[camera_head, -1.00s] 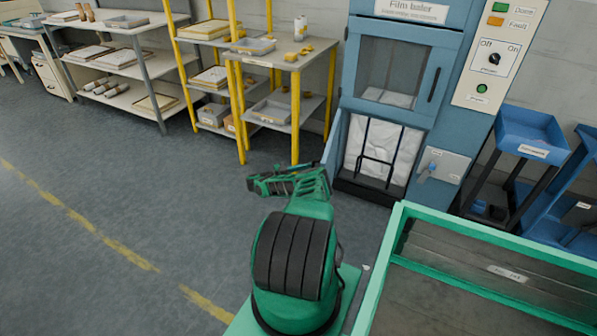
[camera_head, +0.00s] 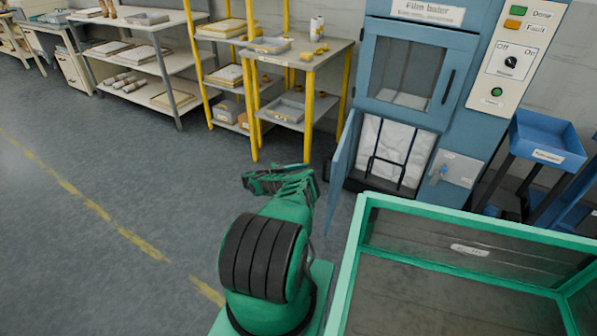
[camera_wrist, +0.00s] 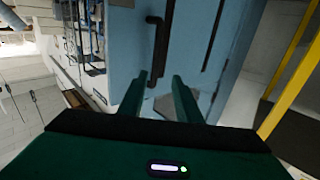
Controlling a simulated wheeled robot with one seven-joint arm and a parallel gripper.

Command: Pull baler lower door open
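The film baler (camera_head: 420,55) is a tall blue cabinet. Its blue lower door (camera_head: 342,172) stands swung out from the left side of the lower opening, seen nearly edge-on. White wrapped material (camera_head: 392,150) shows behind a black rack inside. My gripper (camera_head: 311,180) is just left of the door in the head view. In the wrist view, the door face (camera_wrist: 185,45) carries a black bar handle (camera_wrist: 157,45). My gripper's two green fingers (camera_wrist: 160,78) are apart, with the handle's lower end seen between their tips. I cannot tell whether they touch it.
A green-rimmed bin (camera_head: 355,255) stands close on the right. Yellow-framed shelving (camera_head: 310,100) stands left of the baler. A blue tray stand (camera_head: 545,140) is to the right. The grey floor (camera_head: 110,180) on the left is clear.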

